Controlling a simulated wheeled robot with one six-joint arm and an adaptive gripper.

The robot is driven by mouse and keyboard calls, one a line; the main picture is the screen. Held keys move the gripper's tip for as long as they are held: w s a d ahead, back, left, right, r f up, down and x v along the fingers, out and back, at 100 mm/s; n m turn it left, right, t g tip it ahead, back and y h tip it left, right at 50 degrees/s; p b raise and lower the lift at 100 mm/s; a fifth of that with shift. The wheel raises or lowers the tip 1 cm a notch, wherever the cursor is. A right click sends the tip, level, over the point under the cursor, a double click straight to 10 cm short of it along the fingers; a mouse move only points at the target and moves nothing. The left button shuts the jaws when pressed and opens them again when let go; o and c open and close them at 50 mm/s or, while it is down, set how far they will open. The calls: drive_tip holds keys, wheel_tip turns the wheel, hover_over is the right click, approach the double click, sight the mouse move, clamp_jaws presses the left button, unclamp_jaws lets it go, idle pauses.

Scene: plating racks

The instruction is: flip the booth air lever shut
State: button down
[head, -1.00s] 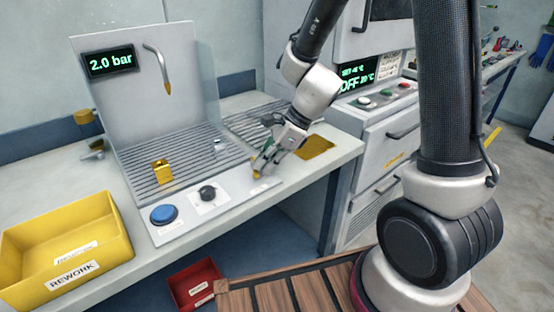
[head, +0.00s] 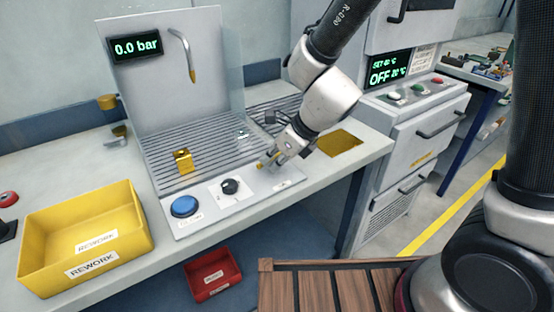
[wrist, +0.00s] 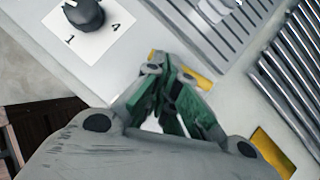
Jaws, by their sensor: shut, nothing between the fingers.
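The booth (head: 205,60) has a grey back panel, a slatted floor and a front control panel. Its display (head: 136,46) reads 0.0 bar. The air lever is a small yellow piece at the right part of the front panel, largely hidden by my gripper (head: 268,161); yellow also shows beyond the fingers in the wrist view (wrist: 196,78). My gripper is shut and empty, pointing down at the lever. I cannot tell whether the fingers touch it.
A black knob (head: 230,186) and a blue button (head: 185,206) sit left of my gripper. A yellow block (head: 183,161) stands on the slats. A nozzle (head: 186,50) hangs above. A yellow REWORK bin (head: 85,235) is at left; a red bin (head: 212,275) is below the bench.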

drive_tip(key=shift+w, duration=0.1)
drive_tip(key=shift+w+d, duration=0.3)
drive_tip(key=shift+w, duration=0.35)
drive_tip(key=shift+d+r, duration=0.1)
